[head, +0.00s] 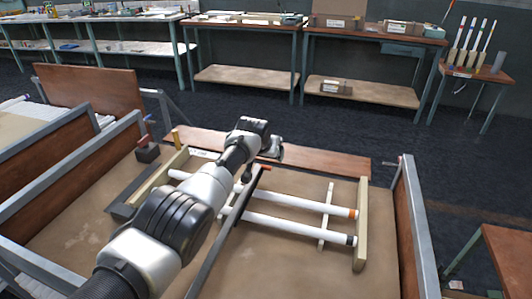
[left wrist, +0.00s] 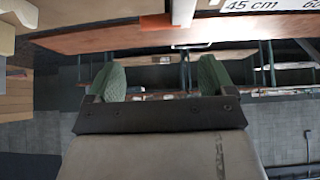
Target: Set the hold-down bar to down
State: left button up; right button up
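The hold-down bar appears to be the long dark bar (head: 213,261) with a red end (head: 265,168). It crosses over the white tubes (head: 290,226) in the wooden rack on the bench; I cannot tell if it touches them. My left arm hides part of the rack and tubes. My left gripper (head: 274,150) is just beyond the bar's red end, apart from it in the picture. In the left wrist view, its two green fingertips (left wrist: 162,78) are spread, with nothing between them. My right gripper is not in view.
The bench top (head: 285,265) is bare at the front right. A wooden rail (head: 330,163) runs along its far edge. A metal-framed side panel (head: 412,225) stands at right. A small dark block (head: 147,153) sits at left. Tables with goods (head: 250,75) stand farther back.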

pick_arm(q)
jog(key=shift+a, duration=0.1)
jog(key=shift+s+a+r+p, duration=0.1)
jog(key=shift+r+p, duration=0.25)
jog(key=shift+p, duration=0.25)
jog(key=p+v, duration=0.4)
jog(key=v, duration=0.6)
jog(key=shift+s+p, duration=0.2)
jog(key=shift+p, duration=0.1)
jog(key=shift+f, duration=0.1)
